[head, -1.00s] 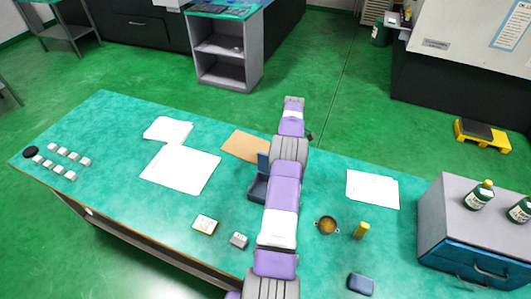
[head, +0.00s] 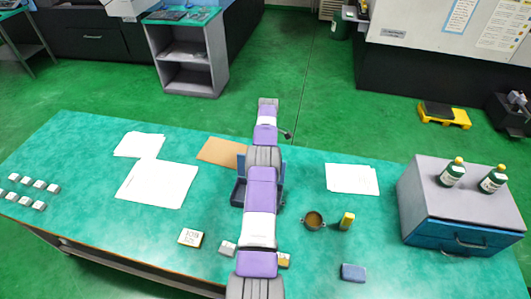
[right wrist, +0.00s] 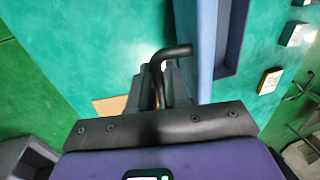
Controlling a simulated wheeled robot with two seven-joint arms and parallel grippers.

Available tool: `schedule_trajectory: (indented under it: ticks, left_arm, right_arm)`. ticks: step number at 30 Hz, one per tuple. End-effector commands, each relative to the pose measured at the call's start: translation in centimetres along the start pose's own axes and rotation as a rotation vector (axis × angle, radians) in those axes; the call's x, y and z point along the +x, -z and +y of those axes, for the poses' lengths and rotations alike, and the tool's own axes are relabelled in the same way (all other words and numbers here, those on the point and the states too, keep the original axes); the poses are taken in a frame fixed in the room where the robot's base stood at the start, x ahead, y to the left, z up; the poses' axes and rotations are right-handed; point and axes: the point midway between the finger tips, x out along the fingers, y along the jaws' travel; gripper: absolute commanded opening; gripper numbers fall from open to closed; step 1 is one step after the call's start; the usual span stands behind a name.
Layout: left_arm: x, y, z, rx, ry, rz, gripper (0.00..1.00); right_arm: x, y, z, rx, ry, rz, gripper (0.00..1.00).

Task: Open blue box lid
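The blue box (head: 238,192) stands on the green table, partly hidden behind my right arm in the head view. Its lid (head: 282,168) appears to stand upright at the far side, showing past the arm. In the right wrist view, the upright lid panel (right wrist: 207,45) adjoins the hollow box body (right wrist: 233,45). My right gripper (right wrist: 165,78) is beside the lid's outer face, apparently apart from it. A black bent bar shows at its fingers, whose opening is unclear. My left gripper is out of view.
Brown paper (head: 222,152) and white sheets (head: 157,184) lie left of the box. A round brown-filled dish (head: 314,220), a yellow item (head: 347,221) and a blue drawer cabinet (head: 460,236) with bottles are at right. Small blocks lie near the front edge.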

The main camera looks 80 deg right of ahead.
Motion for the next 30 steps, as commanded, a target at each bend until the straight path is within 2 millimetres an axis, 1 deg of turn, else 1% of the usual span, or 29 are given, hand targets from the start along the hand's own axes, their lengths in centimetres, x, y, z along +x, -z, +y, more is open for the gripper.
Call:
schedule_trajectory:
  ticks: [1,3,4,14,17,24,27,30]
  left_arm:
    - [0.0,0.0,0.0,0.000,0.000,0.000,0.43]
    - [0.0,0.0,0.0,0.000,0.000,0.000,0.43]
    - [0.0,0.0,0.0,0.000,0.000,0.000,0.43]
    - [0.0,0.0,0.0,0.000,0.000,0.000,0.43]
    - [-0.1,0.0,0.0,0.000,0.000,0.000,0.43]
    - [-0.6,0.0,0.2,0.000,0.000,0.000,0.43]
    - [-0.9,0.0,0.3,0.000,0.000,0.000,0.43]
    - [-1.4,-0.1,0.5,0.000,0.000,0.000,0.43]
  right_arm:
    - [0.3,-0.1,-0.1,0.001,0.006,-0.001,0.25]
    - [0.2,0.0,0.0,0.002,0.003,-0.001,0.35]
    - [0.2,0.0,0.0,0.002,0.001,-0.001,0.38]
    - [-0.5,0.1,0.1,0.003,-0.008,0.001,0.38]
    - [-1.6,0.1,-0.1,0.003,-0.009,0.001,0.38]
    - [-6.2,0.1,-1.1,0.003,-0.009,0.002,0.38]
    - [-7.9,0.0,-1.5,0.003,-0.007,0.001,0.38]
    - [-9.1,0.0,-1.8,0.003,-0.005,0.001,0.38]
